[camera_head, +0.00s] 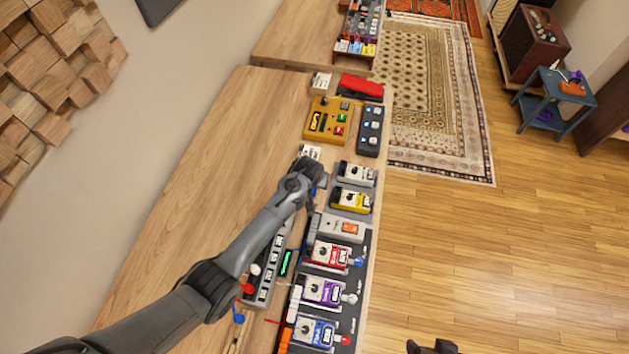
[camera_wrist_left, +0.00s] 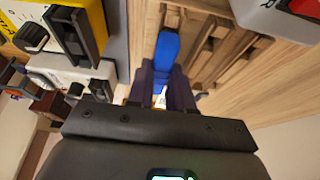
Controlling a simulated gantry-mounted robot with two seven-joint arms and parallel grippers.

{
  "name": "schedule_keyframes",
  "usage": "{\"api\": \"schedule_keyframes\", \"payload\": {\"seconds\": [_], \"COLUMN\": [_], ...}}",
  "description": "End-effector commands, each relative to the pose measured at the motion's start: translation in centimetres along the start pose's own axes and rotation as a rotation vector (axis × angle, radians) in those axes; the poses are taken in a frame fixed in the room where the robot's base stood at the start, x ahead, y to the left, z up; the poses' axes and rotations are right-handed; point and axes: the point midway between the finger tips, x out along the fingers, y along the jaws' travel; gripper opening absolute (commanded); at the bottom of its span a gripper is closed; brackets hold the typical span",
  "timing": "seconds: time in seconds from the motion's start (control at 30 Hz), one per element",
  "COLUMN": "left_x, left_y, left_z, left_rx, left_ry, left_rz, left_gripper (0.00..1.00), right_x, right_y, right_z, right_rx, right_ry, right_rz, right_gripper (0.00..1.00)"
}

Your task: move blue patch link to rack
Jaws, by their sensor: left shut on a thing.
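The blue patch link (camera_wrist_left: 167,48) is between the dark fingers of my left gripper (camera_wrist_left: 167,92) in the left wrist view. A bit of its blue also shows beside the gripper (camera_head: 314,192) in the head view. My left gripper is shut on it, above the bench between the pedals and the left side. A wooden slotted piece, perhaps the rack (camera_wrist_left: 207,48), lies beyond the link in the wrist view; in the head view my arm covers that area. A dark part, likely my right gripper (camera_head: 432,347), shows at the bottom edge, too cut off to read.
A pedalboard with red (camera_head: 328,254), purple (camera_head: 323,291) and blue (camera_head: 315,331) pedals runs along the bench's right edge. A yellow pedal (camera_head: 351,199) and a mustard unit (camera_head: 328,120) stand farther back. The wooden bench top (camera_head: 190,190) is clear at left.

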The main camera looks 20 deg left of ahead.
Motion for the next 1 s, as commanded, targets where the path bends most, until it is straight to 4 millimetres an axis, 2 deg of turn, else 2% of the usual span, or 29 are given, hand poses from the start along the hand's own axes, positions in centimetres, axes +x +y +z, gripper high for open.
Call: {"api": "schedule_keyframes", "payload": {"seconds": [0.27,0.3,0.5,0.7,0.83,1.0], "left_x": [0.01,0.01,0.02,0.04,0.04,0.04], "left_y": [0.01,0.01,0.00,-0.01,-0.01,-0.01], "left_z": [-0.01,0.00,0.01,0.04,0.04,0.04], "left_rx": [0.000,0.000,0.000,0.000,0.000,0.000], "left_ry": [0.000,0.000,0.000,-0.001,-0.001,-0.001], "left_rz": [0.000,0.000,0.000,0.000,0.000,0.000], "left_gripper": [0.00,0.22,0.50,0.52,0.71,0.71], "right_x": [0.00,0.00,0.01,0.02,0.02,0.01], "right_y": [0.03,0.05,0.20,0.24,0.23,0.18], "right_z": [0.01,0.02,0.06,0.07,0.07,0.05], "right_rx": [-0.001,-0.002,-0.008,-0.010,-0.010,-0.008], "right_ry": [0.000,0.000,-0.001,-0.002,-0.002,-0.001], "right_rz": [0.001,0.002,0.006,0.008,0.008,0.006], "right_gripper": [0.74,0.74,0.74,0.74,0.74,0.74]}}
